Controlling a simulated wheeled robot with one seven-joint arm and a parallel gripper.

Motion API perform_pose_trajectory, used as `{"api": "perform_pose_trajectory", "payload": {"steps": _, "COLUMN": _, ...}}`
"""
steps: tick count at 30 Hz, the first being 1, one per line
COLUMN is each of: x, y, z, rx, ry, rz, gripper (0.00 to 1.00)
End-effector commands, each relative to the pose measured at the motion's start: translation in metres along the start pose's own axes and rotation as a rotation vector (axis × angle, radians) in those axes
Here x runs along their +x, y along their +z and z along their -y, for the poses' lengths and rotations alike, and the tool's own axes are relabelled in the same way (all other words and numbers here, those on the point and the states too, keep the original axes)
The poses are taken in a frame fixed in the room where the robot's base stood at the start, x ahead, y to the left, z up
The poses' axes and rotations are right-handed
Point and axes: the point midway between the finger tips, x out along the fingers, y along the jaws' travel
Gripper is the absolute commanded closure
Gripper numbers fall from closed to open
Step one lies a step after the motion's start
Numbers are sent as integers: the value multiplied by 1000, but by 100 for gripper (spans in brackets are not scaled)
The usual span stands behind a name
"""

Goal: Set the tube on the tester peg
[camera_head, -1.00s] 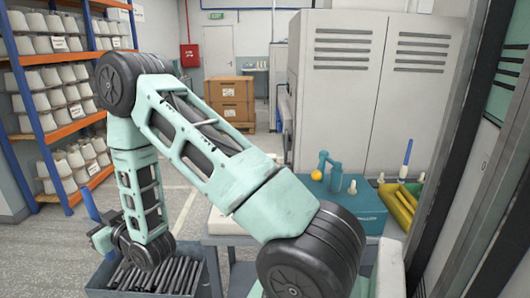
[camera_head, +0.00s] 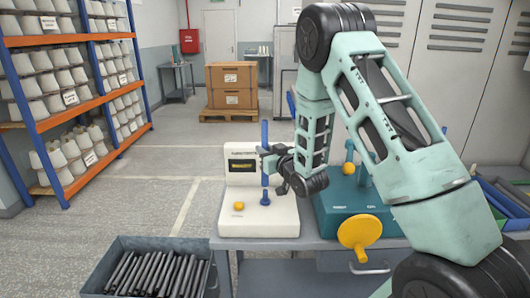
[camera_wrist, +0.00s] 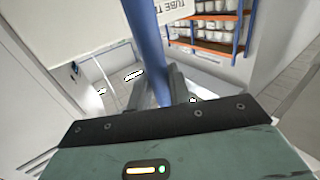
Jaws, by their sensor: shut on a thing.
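The blue tube (camera_head: 264,134) stands upright in my gripper (camera_head: 268,162), which is shut on it around mid-length. The tester (camera_head: 235,205) is a cream machine with a dark display and an orange knob on its base. Its blue peg (camera_head: 265,200) stands on the base, to the right of the knob. The tube's lower end is in line with the peg in the head view; I cannot tell whether it is above the peg or around it. In the wrist view the tube (camera_wrist: 149,45) runs up between the two fingers (camera_wrist: 158,92); its lower end is hidden.
A teal machine (camera_head: 335,215) with a yellow handwheel (camera_head: 359,232) stands just right of the tester on the grey table (camera_head: 300,244). A grey bin (camera_head: 100,272) of dark tubes stands at the lower left. Shelves of cones (camera_head: 70,105) line the left wall.

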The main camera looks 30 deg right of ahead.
Motion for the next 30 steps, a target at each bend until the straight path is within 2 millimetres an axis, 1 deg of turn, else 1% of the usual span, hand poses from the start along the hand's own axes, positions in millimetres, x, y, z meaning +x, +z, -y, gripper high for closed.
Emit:
{"api": "perform_pose_trajectory", "payload": {"steps": 1, "x": 0, "y": 7, "z": 0, "rx": 0, "ry": 0, "rz": 1, "gripper": 100}}
{"api": "perform_pose_trajectory", "payload": {"steps": 9, "x": 0, "y": 37, "z": 1, "rx": 0, "ry": 0, "rz": 5, "gripper": 100}}
{"api": "perform_pose_trajectory", "payload": {"steps": 14, "x": -2, "y": 52, "z": 1, "rx": 1, "ry": 0, "rz": 15, "gripper": 100}}
{"api": "perform_pose_trajectory", "payload": {"steps": 17, "x": -2, "y": 54, "z": 1, "rx": 0, "ry": 0, "rz": 13, "gripper": 100}}
{"api": "perform_pose_trajectory", "payload": {"steps": 30, "x": 0, "y": 49, "z": 1, "rx": -1, "ry": 0, "rz": 1, "gripper": 100}}
